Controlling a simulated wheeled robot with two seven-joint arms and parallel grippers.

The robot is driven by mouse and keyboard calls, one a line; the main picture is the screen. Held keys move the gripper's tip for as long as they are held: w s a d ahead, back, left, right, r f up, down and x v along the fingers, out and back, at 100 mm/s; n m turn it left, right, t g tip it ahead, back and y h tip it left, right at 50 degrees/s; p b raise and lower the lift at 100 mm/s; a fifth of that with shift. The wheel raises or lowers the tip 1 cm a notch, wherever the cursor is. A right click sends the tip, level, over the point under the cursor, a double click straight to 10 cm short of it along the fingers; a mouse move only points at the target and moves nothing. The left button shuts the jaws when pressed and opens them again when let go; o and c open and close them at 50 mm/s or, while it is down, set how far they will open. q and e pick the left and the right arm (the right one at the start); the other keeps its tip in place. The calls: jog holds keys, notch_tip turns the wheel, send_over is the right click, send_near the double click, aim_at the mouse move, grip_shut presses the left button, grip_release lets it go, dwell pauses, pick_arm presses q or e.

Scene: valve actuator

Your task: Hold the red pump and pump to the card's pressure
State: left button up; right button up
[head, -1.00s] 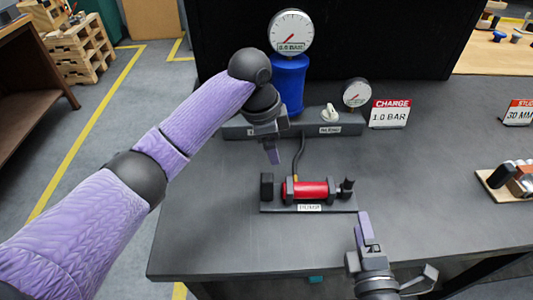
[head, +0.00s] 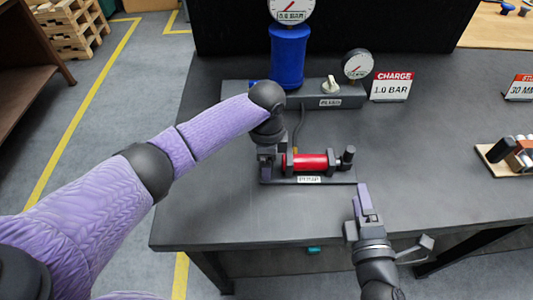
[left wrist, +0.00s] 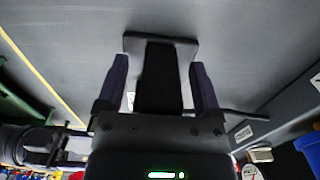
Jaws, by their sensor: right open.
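The red pump (head: 312,162) lies on its dark base plate with a PUMP label (head: 309,180), near the table's front. My left gripper (head: 266,166) points down at the pump's left end. In the left wrist view its two purple fingers (left wrist: 160,85) stand on either side of a black block (left wrist: 160,75), with narrow gaps showing. My right gripper (head: 365,205) is open and empty, in front of the pump's right end. The card (head: 391,87) reads CHARGE 1.0 BAR. The large gauge (head: 291,10) on the blue cylinder (head: 289,57) is cut by the top edge.
A small gauge (head: 357,65) and a pale knob (head: 331,85) sit on the manifold bar (head: 300,95) behind the pump. A wooden holder (head: 508,160) stands at right. The table between pump and holder is clear.

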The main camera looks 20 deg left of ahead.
pick_arm(q)
grip_shut()
dwell(2.4)
